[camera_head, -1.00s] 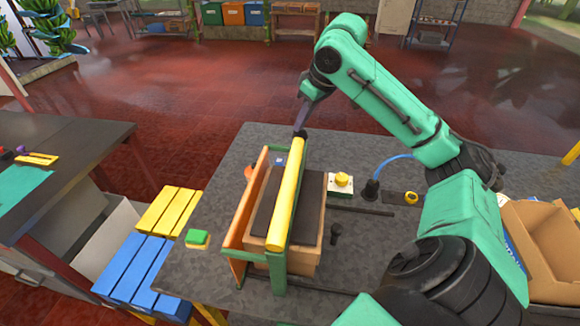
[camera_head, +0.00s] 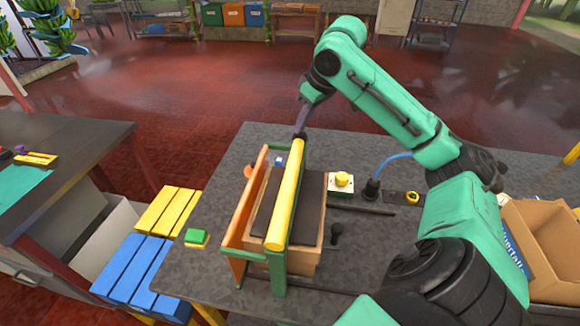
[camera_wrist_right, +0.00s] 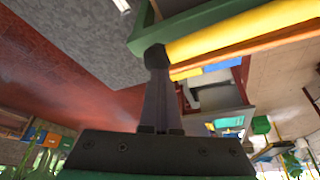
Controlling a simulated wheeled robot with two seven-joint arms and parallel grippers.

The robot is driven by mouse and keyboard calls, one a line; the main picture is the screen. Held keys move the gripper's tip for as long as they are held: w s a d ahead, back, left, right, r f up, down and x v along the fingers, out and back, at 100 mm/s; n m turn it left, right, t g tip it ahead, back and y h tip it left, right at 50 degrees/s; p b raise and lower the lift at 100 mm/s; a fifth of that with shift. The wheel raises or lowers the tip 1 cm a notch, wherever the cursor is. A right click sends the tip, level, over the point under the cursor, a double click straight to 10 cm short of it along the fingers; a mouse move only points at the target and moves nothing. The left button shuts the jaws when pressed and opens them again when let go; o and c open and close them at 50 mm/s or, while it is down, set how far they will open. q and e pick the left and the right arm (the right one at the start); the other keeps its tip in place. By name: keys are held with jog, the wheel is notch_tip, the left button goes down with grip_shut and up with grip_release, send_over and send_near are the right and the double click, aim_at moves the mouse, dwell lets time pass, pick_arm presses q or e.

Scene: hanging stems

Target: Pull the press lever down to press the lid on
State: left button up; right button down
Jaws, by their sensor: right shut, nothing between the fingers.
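The press lever has a thick yellow bar (camera_head: 286,195) on green side arms (camera_head: 277,272). The bar lies across above a cardboard box (camera_head: 303,258) with a dark top (camera_head: 312,200), which may be the lid; whether bar and top touch is hard to tell. My right gripper (camera_head: 301,130) is shut and empty, pointing down at the far end of the bar. In the right wrist view its fingertips (camera_wrist_right: 157,55) are at the corner where the yellow bar (camera_wrist_right: 235,30) meets the green arm (camera_wrist_right: 143,30); contact looks likely. My left gripper is not in view.
An orange panel (camera_head: 245,205) stands along the box's left side. A green button (camera_head: 196,237) is near the table's left edge. An open carton (camera_head: 545,240) stands at the far right.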

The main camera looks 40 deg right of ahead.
jog(key=shift+s+a+f+b, duration=0.1)
jog(key=shift+f+b, duration=0.3)
jog(key=shift+f, duration=0.15)
jog(key=shift+f, duration=0.45)
dwell(1.9)
jog(key=shift+f+b, duration=0.4)
jog(key=shift+b, duration=0.05)
dwell(1.4)
notch_tip(320, 180, up, 8)
jog(key=p, duration=0.8)
jog(key=shift+r, duration=0.2)
jog(key=shift+f, duration=0.1)
jog(key=shift+f, duration=0.1)
